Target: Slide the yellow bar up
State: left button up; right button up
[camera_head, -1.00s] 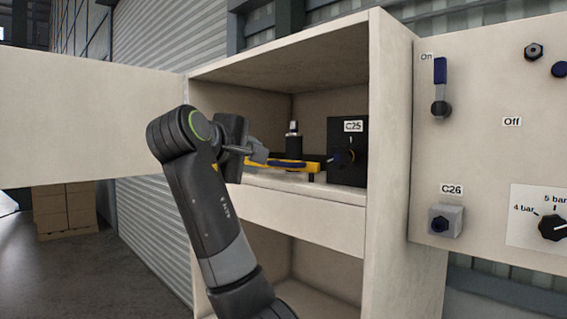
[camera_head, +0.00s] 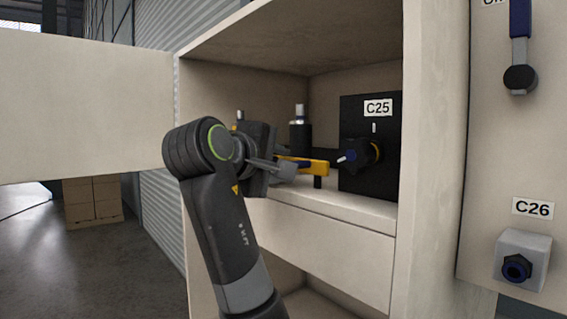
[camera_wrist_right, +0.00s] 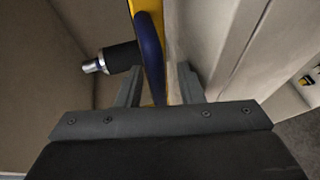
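The yellow bar (camera_head: 318,168) with a blue grip lies roughly level inside the open cabinet, left of the black C25 box. Its left part is hidden behind my right gripper (camera_head: 284,168). In the right wrist view the yellow bar (camera_wrist_right: 146,5) and its blue grip (camera_wrist_right: 150,45) run down between the two fingers of the right gripper (camera_wrist_right: 157,84). The fingers are apart, with gaps beside the bar, so the gripper looks open around it. My left gripper is not in view.
The black C25 box (camera_head: 366,180) with a knob stands close right of the bar. A black post with a silver top (camera_head: 300,130) stands behind it. The cabinet shelf (camera_head: 345,208) lies below. An open door (camera_head: 85,105) is at left; a panel (camera_head: 500,170) is at right.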

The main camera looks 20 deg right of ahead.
jog(key=shift+s+a+r, duration=0.1)
jog(key=shift+s+a, duration=0.15)
jog(key=shift+s+a+r, duration=0.1)
jog(key=shift+s+a, duration=0.05)
jog(key=shift+s, duration=0.05)
jog(key=shift+c, duration=0.5)
jog(key=shift+w, duration=0.1)
grip_shut()
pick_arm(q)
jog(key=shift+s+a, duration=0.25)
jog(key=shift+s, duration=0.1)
pick_arm(e)
jog(key=shift+w, duration=0.1)
